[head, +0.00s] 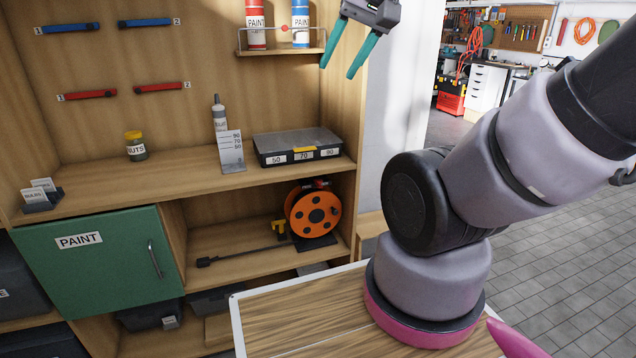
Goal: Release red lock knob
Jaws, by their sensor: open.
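A small red knob (285,28) sits at the middle of a thin metal rail on the small upper shelf. The rail runs across the front of a red paint can (256,27) and a blue paint can (300,22). My gripper (338,71) is at the top of the head view, to the right of the shelf. Its two teal fingers point down and left, apart, with nothing between them. It is not touching the knob. The top of the gripper is cut off by the frame.
The main shelf holds a nuts jar (136,147), a tube (219,113), a white label stand (232,153) and a black case (297,146). An orange cable reel (314,211) stands below, right of a green paint door (97,262). Blue and red handles are on the back panel.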

